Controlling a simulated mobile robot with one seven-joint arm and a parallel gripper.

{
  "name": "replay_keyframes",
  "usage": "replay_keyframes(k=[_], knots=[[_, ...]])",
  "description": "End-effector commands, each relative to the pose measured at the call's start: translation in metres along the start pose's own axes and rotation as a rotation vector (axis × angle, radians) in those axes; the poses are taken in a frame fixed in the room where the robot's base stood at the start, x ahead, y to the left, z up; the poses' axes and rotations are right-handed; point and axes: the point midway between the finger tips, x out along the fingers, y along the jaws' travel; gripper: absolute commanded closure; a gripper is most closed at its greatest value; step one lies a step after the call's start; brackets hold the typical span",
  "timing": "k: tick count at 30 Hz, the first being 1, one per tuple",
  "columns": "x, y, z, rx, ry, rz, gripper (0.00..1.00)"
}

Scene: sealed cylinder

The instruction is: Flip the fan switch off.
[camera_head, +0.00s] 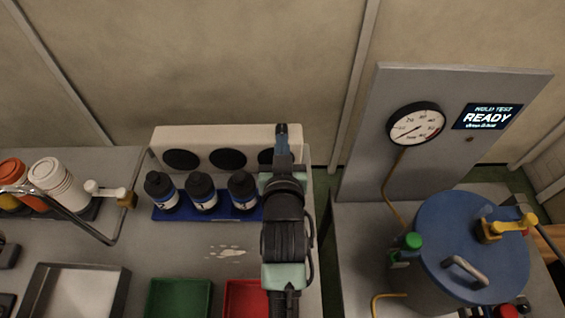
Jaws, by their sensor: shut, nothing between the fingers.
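A white box (205,138) with several dark round openings stands at the back of the left bench, and it looks like the fan unit. I cannot make out a fan switch on it; my arm hides part of its right end. My gripper (282,128) is shut and empty, its narrow blue fingers pointing away from me at the top right of the white box. I cannot tell whether the fingertips touch the box.
Several dark bottles (202,192) stand in a blue rack (178,216) before the box, left of my arm. Green (179,299) and red (243,299) trays lie nearer. A blue-lidded cylinder (470,245) and gauge panel (375,125) stand right, across a gap.

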Motion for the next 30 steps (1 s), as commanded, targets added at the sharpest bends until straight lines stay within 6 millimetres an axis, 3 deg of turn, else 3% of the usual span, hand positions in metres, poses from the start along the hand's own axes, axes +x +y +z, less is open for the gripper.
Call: replay_keyframes(k=[6, 11, 30], knots=[[-0.037, 0.0, 0.008, 0.0, -0.001, 0.0, 1.0], [-0.051, 0.0, 0.009, 0.0, 0.0, 0.0, 1.0], [-0.055, 0.0, 0.009, 0.0, 0.001, 0.0, 1.0]])
